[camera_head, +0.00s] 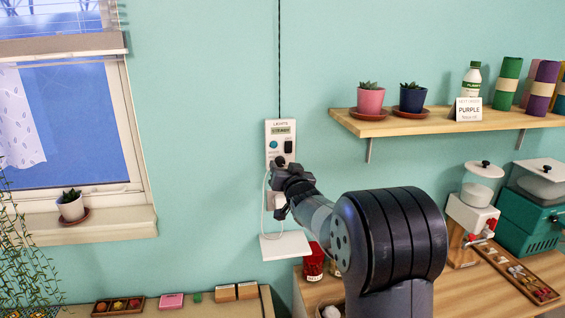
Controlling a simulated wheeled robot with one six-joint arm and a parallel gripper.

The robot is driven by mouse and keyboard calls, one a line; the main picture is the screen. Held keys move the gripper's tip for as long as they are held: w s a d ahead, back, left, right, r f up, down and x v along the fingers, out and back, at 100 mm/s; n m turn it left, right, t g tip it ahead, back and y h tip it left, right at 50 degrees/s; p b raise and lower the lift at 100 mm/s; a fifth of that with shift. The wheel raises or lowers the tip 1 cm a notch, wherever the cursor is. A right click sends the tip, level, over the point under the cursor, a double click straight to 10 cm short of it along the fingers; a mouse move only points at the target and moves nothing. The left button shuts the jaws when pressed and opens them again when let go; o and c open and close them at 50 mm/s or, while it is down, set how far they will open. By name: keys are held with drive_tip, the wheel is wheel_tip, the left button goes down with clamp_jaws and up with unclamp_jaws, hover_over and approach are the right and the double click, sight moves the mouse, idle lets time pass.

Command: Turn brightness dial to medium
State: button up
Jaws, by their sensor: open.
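A white control panel (280,127) labelled "LIGHTS" is fixed to the teal wall. It carries a small green display, a round teal button or knob (273,144) on the left and a black switch (289,147) on the right. My gripper (279,163) is at the lower part of the panel, in front of it. My dark wrist and arm hide the panel's bottom. A dark round part shows at the fingertips; I cannot tell whether it is the brightness dial or a finger. The gap between the fingers is hard to make out, and contact with the panel is unclear.
A white ledge (285,247) with a cord sits below the panel. A wooden shelf (450,122) with pots and fabric rolls is at right. Red jars (314,262) and machines stand on the wooden counter (470,283). The wall left of the panel is clear.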

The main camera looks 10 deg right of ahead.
drive_tip(key=shift+w+a, duration=0.1)
drive_tip(key=shift+w, duration=0.75)
drive_tip(key=shift+c, duration=0.5)
drive_tip(key=c, duration=0.9)
